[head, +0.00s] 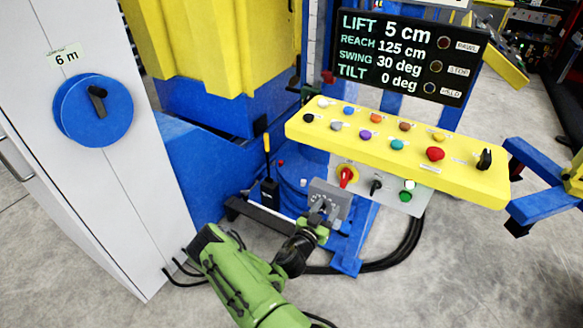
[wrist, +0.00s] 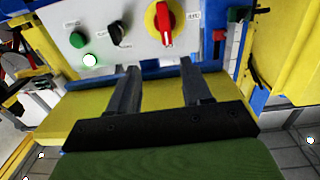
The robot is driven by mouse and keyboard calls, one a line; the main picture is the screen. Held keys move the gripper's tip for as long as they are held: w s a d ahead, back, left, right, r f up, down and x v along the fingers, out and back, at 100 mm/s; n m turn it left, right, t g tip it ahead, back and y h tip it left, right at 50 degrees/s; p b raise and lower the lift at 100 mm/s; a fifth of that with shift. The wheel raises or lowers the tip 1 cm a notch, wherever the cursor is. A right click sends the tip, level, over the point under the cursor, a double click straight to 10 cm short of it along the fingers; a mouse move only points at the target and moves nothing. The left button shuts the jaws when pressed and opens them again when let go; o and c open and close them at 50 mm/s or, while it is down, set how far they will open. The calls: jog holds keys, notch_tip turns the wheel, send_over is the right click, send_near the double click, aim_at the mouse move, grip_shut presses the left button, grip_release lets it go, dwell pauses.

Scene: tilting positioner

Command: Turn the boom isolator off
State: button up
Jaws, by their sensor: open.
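A red rotary handle on a round yellow plate (head: 346,176), which looks like the isolator, sits at the left of a small grey panel under the yellow console. In the wrist view the red handle (wrist: 164,22) is close to upright at the top, with its yellow plate around it; the lettering beside it is too blurred to read. My gripper (head: 321,209) is below that panel in the head view. In the wrist view my gripper (wrist: 160,68) is open, its two dark fingers apart with nothing between them; the handle lies beyond the fingertips, apart from them.
A black knob (head: 376,187) and green buttons (head: 408,190) share the small panel. The yellow console (head: 470,178) with several coloured buttons overhangs it. A display (head: 405,50) stands behind. A white cabinet (head: 95,190) with a blue rotary knob (head: 94,110) is at left.

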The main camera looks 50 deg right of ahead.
aim_at(344, 178)
jog(key=shift+t, duration=0.3)
jog(key=w+d, duration=0.1)
jog(key=d, duration=0.4)
jog(key=w+d+b, duration=0.1)
jog(key=d, duration=0.4)
jog(key=w+d+b, duration=0.1)
jog(key=d, duration=0.4)
jog(key=shift+w+d+f, duration=0.15)
jog(key=shift+d+f, duration=0.05)
jog(key=shift+r, duration=0.1)
grip_shut()
